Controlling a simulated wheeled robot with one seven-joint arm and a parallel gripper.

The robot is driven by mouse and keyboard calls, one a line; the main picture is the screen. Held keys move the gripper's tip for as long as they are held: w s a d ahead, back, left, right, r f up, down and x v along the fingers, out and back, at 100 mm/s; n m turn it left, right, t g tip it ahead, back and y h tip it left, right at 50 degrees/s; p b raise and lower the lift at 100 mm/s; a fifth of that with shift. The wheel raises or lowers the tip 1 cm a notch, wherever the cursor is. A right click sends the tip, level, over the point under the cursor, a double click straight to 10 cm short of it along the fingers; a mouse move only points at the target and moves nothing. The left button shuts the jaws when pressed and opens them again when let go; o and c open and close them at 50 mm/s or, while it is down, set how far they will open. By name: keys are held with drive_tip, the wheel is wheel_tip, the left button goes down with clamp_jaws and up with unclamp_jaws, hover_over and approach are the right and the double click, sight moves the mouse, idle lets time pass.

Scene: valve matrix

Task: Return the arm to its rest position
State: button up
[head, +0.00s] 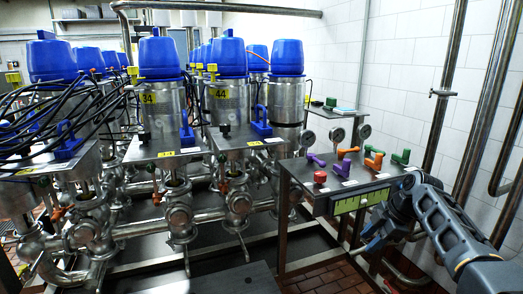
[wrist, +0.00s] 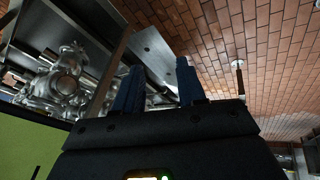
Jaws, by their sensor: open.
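My arm comes in from the lower right of the head view. My gripper (head: 373,243) is in front of the steel control table, low beside its front edge. In the wrist view, the two blue fingers of my gripper (wrist: 158,88) are apart with nothing between them. Beyond them are a steel surface and the brick-tiled floor.
The control table (head: 312,196) carries a red button (head: 320,177), purple, orange and green handles, and a green panel (head: 361,201) on its front. Blue-capped valves (head: 159,56) and steel pipes fill the left. Vertical pipes (head: 441,95) stand along the white wall at right.

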drive_tip(key=s+a+f+m+t+h, duration=0.1)
drive_tip(key=s+a+f+m+t, duration=0.2)
drive_tip(key=s+f, duration=0.45)
drive_tip(key=s+a+f+m, duration=0.2)
drive_tip(key=s+a+f, duration=0.25)
drive_tip(key=f, duration=0.65)
drive_tip(key=s+a+f+m+t+h, duration=0.1)
drive_tip(key=s+a+f+m, duration=0.15)
drive_tip(key=s, duration=0.65)
drive_tip(key=s+a+f+m+t, duration=0.1)
drive_tip(key=s+f+m+t, duration=0.15)
drive_tip(key=s, duration=0.75)
drive_tip(key=s+r+m+t+h, duration=0.1)
drive_tip(key=s+r+m, duration=0.1)
drive_tip(key=s+r, duration=0.5)
drive_tip(key=s+r+m+t+h, duration=0.1)
drive_tip(key=s+r+m, duration=0.2)
drive_tip(key=s, duration=0.8)
drive_tip(key=s+d+r+m+t, duration=0.1)
drive_tip(key=s+r+t, duration=0.1)
drive_tip(key=s+r, duration=0.4)
drive_tip(key=s+r+m+t, duration=0.1)
drive_tip(key=s+r, duration=0.5)
drive_tip(key=r, duration=0.9)
drive_tip(key=shift+d+m+t, duration=0.35)
drive_tip(key=shift+m, duration=0.15)
